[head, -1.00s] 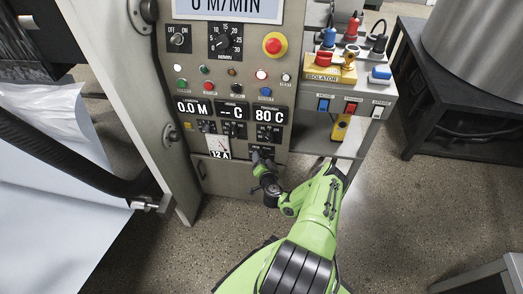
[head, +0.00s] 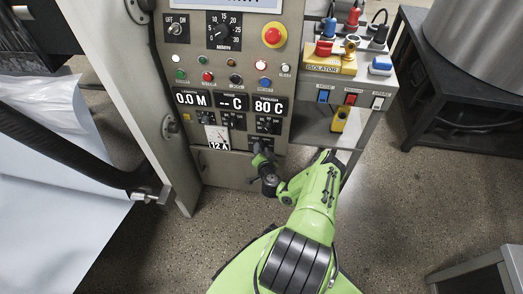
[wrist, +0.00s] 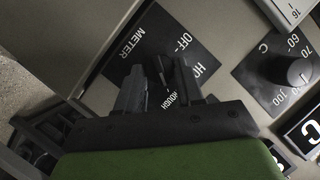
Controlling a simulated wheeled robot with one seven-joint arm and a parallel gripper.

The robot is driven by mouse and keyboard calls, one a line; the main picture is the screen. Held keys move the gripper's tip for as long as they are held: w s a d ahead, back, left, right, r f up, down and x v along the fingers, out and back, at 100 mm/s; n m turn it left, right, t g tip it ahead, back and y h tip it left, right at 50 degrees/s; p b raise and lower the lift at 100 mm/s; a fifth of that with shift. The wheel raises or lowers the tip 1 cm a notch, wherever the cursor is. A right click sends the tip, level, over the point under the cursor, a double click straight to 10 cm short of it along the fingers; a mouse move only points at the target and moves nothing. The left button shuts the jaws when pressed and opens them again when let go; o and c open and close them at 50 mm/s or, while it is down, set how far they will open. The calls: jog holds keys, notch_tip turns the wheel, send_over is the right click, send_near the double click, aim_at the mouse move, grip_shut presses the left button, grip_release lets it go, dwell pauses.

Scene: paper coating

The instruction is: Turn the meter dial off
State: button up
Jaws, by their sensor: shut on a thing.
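The meter dial's black plate (wrist: 140,50) shows in the wrist view with the words METER and OFF and part of a word starting HO; another word is partly covered. My gripper (wrist: 162,85) is at this plate, its fingers shut on the dial's knob. The knob is mostly hidden between the fingers, so I cannot tell which word it points to. In the head view my gripper (head: 260,157) is at the lower right of the control panel, covering most of the meter dial.
A temperature dial (wrist: 292,70) is close to the right in the wrist view. The panel (head: 225,170) also carries an analog gauge (head: 217,138), digital displays, several buttons and a red emergency stop (head: 274,35). An isolator shelf (head: 345,90) juts out at right.

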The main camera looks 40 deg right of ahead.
jog(key=n+g+h, duration=0.2)
jog(key=n+g, duration=0.1)
jog(key=n, duration=0.2)
jog(key=w+n+g+h, duration=0.1)
jog(key=n+g+h, duration=0.1)
jog(key=n, duration=0.3)
jog(key=a+n+g+h, duration=0.1)
jog(key=n+g+h, duration=0.2)
jog(key=n+h, duration=0.1)
jog(key=shift+w+a+f+n+g, duration=0.1)
jog(key=shift+w+f+n+g, duration=0.2)
jog(key=shift+n, duration=0.6)
jog(key=shift+r+b, duration=0.1)
jog(key=shift+b, duration=0.25)
dwell(0.4)
jog(key=o, duration=1)
jog(key=shift+o, duration=0.2)
